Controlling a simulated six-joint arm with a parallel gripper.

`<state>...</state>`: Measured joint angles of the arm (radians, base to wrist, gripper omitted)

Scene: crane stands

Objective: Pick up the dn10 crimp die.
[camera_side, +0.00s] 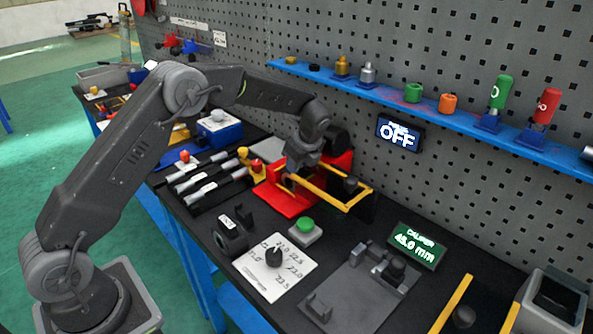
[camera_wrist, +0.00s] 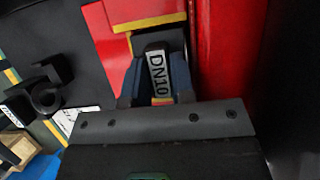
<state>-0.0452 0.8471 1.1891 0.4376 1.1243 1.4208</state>
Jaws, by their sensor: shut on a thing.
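The dn10 crimp die shows in the wrist view as a dark block with a white DN10 label (camera_wrist: 157,73). My gripper (camera_wrist: 158,88) is shut on it, with a blue finger on either side. In the side view my gripper (camera_side: 293,172) is low over the red press (camera_side: 288,201). The die cannot be made out there, hidden by the gripper and the press. The red press also shows in the wrist view (camera_wrist: 213,50) around the die. I cannot tell whether the die still touches it.
A yellow frame (camera_side: 350,202) stands right beside my gripper. A green button (camera_side: 305,225), a dial plate (camera_side: 291,268), a black part (camera_side: 229,238) and a grey caliper fixture (camera_side: 352,292) are in front. A blue shelf (camera_side: 432,112) runs along the pegboard behind.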

